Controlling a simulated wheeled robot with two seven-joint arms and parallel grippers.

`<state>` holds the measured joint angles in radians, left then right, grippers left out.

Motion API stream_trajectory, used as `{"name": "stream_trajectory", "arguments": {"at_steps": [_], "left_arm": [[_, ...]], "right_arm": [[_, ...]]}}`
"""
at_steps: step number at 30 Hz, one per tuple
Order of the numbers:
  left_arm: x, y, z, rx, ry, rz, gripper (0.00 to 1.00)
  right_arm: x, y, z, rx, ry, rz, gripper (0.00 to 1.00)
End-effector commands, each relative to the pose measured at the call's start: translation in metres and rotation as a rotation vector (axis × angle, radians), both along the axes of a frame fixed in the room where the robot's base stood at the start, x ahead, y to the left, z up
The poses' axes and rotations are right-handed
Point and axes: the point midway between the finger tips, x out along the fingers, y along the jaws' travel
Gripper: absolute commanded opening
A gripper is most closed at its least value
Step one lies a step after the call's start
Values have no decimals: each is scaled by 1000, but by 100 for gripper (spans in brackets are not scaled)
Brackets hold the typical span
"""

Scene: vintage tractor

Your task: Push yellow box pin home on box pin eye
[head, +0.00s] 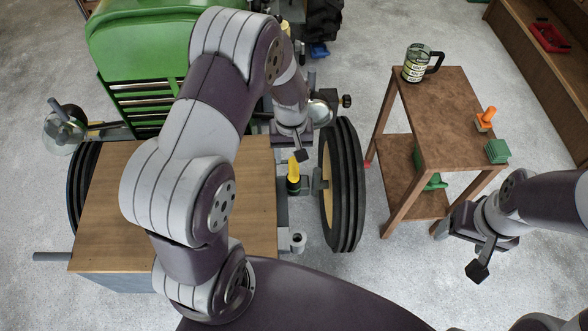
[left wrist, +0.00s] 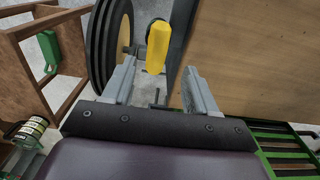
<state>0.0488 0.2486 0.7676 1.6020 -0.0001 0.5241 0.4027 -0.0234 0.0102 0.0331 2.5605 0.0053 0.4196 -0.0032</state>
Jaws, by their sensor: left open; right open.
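The yellow box pin (head: 293,171) stands roughly upright beside the right edge of the wooden-topped box, with a dark part around its lower end. It also shows in the left wrist view (left wrist: 157,46), beyond the fingertips. The box pin eye is not clearly visible at the pin's foot; I cannot tell how deep the pin sits. My left gripper (head: 302,148) is open, above and just beyond the pin in the head view. Its two fingers (left wrist: 158,78) show apart in the left wrist view with nothing held between them. My right gripper (head: 478,254) is open and empty at the right.
The wooden-topped box (head: 110,215) lies left of the pin, partly behind my left arm. A black-tyred wheel (head: 343,185) stands close on the right. A grey open cylinder (head: 298,241) is nearer me. A wooden side table (head: 440,110) stands further right. The green tractor is behind.

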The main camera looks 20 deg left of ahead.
Motion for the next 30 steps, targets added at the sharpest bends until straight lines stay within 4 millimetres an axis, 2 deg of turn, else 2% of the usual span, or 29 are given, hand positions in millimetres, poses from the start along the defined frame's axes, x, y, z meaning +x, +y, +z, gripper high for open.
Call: {"name": "stream_trajectory", "arguments": {"at_steps": [5, 8, 12, 19, 24, 30], "left_arm": [[-4, -2, -19, 0, 3, -1, 57], [-10, -5, -37, 0, 5, -1, 57], [-9, -5, -60, 0, 1, 0, 57], [-8, -5, -63, 0, -1, -1, 57], [-9, -5, -63, 0, -1, -1, 2], [-8, -5, -63, 0, -1, -1, 0]], "right_arm": [[0, 0, 10, 0, 0, 0, 74], [0, 0, 20, 0, 0, 0, 74], [0, 0, 21, 0, 0, 0, 74], [0, 0, 20, 0, 0, 0, 74], [0, 0, 20, 0, 0, 0, 74], [0, 0, 20, 0, 0, 0, 74]]}}
